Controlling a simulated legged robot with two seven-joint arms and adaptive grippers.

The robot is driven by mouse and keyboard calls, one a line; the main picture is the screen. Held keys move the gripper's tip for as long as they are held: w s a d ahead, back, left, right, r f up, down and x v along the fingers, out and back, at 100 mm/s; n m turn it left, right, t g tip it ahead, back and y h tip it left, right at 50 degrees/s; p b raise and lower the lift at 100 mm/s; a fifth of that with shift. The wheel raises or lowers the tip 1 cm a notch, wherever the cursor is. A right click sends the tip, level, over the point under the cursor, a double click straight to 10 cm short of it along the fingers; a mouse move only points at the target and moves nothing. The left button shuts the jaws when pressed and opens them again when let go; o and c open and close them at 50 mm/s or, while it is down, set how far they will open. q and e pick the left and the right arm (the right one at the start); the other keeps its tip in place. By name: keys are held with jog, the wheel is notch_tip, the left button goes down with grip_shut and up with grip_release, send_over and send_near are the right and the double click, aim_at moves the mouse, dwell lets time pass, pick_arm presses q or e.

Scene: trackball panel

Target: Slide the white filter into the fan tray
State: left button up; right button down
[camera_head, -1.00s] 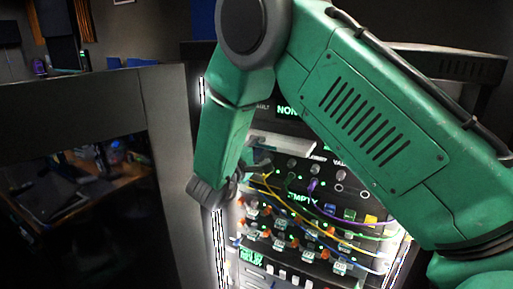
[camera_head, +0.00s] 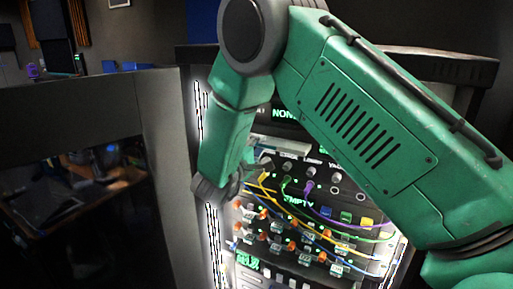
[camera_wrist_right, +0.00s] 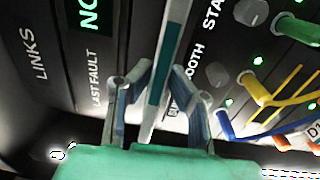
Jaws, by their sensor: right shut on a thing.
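My right gripper (camera_head: 243,172) is in front of the lit panel, at its left side, and is shut on the white filter (camera_head: 283,145). The filter is a thin pale slab, reaching rightward from the fingers across the panel, just above a row of knobs. In the right wrist view it shows edge-on, with a teal strip (camera_wrist_right: 156,82), between the two fingers (camera_wrist_right: 158,95) and reaching toward the panel face. The fan tray cannot be made out clearly. Whether the filter touches the panel cannot be told. My left gripper is out of view.
The panel carries knobs (camera_head: 286,171), a green EMPTY sign (camera_head: 299,201) and several coloured cables (camera_head: 340,228) looping below and right of my gripper. In the right wrist view, a blue plug (camera_wrist_right: 224,124) is close right of the fingers. A dark cabinet (camera_head: 160,160) stands left.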

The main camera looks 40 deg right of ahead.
jog(key=shift+w+d, duration=0.2)
jog(key=shift+d, duration=0.3)
jog(key=c, duration=1.4)
grip_release()
jog(key=shift+a, duration=0.1)
jog(key=shift+a, duration=0.2)
jog(key=v, duration=1.1)
jog(key=shift+s+a+f, duration=0.1)
jog(key=shift+a, duration=0.15)
jog(key=shift+d, duration=0.1)
